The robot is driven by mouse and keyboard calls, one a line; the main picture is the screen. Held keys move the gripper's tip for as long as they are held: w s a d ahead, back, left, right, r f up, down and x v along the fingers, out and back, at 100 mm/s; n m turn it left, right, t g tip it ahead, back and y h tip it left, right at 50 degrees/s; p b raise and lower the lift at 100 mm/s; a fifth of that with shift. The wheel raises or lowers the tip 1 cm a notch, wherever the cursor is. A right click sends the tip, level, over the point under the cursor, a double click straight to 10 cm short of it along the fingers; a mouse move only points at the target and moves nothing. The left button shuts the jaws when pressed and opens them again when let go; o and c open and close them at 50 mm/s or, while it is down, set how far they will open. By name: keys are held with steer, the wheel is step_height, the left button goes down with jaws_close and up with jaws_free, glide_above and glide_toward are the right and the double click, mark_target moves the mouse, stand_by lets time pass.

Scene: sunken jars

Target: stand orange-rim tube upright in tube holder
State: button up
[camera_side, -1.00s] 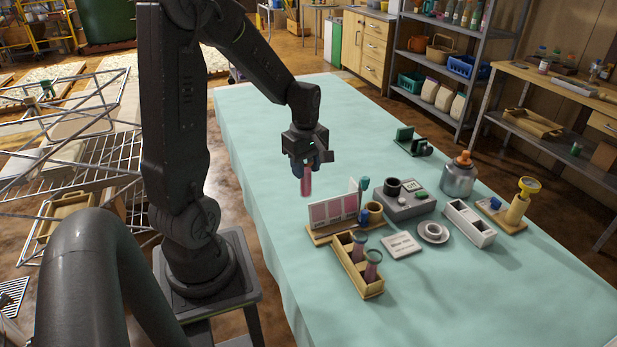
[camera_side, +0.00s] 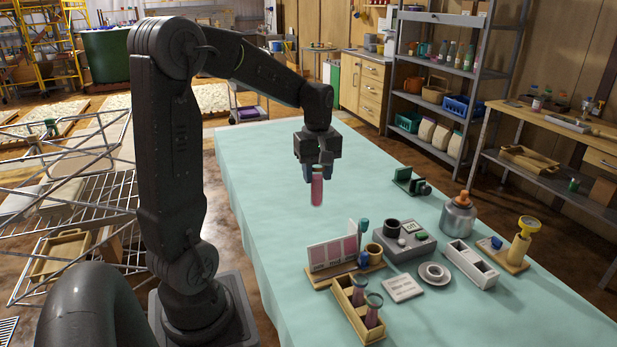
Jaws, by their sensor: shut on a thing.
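My gripper (camera_side: 318,172) is shut on a tube (camera_side: 317,190) with pink-red contents. The tube hangs upright below the fingers, in the air above the table. Its upper end is between the fingers, so its rim colour is not clear. A wooden holder (camera_side: 349,315) with compartments stands at the near edge, in front of and below my gripper. Two tubes stand in it, a nearer one with a greenish rim (camera_side: 373,310) and a farther one (camera_side: 359,289). I cannot tell whether a compartment is free.
A wooden stand with a pink-panelled card (camera_side: 333,253) is just behind the holder. The table's far left is clear.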

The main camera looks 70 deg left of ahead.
steer(key=w+d+f+m, duration=0.1)
steer(key=w+d+m, duration=0.1)
steer(key=w+m, duration=1.65)
step_height(320, 180, down, 21)
steer(key=s, duration=0.1)
steer(key=shift+a+r, duration=0.15)
steer(key=shift+r, duration=0.05)
stand_by(0.4)
steer(key=shift+f+m, duration=0.25)
steer(key=shift+f, duration=0.2)
stand_by(0.4)
steer(key=o, duration=1)
steer(key=shift+r, duration=0.1)
steer(key=shift+r, duration=9.85)
